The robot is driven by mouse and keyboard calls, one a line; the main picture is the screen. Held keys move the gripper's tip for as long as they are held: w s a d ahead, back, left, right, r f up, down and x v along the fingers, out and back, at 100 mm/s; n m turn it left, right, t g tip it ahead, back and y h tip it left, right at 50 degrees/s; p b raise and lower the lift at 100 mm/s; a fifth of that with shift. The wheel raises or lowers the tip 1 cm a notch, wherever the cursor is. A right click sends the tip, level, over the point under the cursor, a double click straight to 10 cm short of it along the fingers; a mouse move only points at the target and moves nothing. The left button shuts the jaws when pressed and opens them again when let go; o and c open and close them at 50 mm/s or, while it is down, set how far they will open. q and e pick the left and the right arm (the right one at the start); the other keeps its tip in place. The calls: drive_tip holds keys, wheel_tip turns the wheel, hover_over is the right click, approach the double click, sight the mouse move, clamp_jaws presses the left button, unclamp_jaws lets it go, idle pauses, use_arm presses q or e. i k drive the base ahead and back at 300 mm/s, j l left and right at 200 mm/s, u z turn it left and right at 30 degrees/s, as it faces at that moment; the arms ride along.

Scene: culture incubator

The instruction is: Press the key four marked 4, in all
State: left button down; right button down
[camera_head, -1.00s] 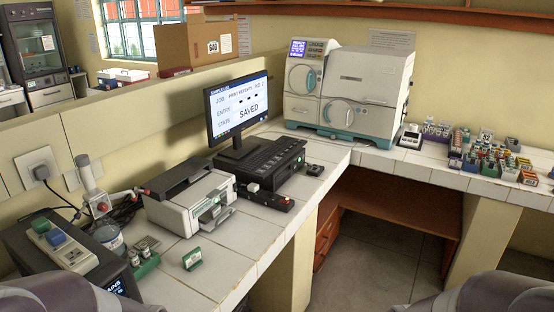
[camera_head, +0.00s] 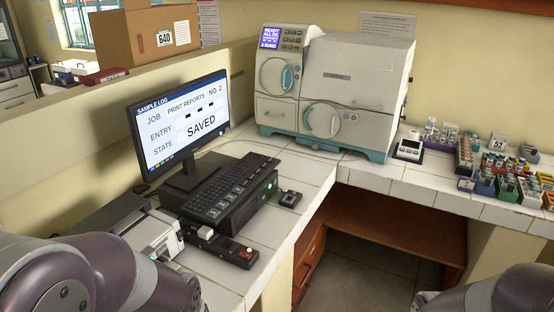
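A black keyboard (camera_head: 232,185) with large keys lies on a black box (camera_head: 235,212) in front of the monitor. Its key marks are too small to read surely, so I cannot tell which key is marked 4. The monitor (camera_head: 182,125) shows SAMPLE LOG, job PRINT REPORTS NO. 2, a row of dashes for ENTRY and state SAVED. Purple-grey links of my arms show at the lower left and lower right. Neither of my grippers is in view.
A black strip with a red button (camera_head: 245,253) lies before the keyboard, beside a printer (camera_head: 150,238). A small black pad (camera_head: 289,199) sits to its right. A white incubator-like machine (camera_head: 335,85) stands behind. Racks of vials (camera_head: 500,170) fill the right counter.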

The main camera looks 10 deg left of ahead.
sight(238, 189)
drive_tip(key=i+z, duration=0.2)
drive_tip(key=i, duration=0.75)
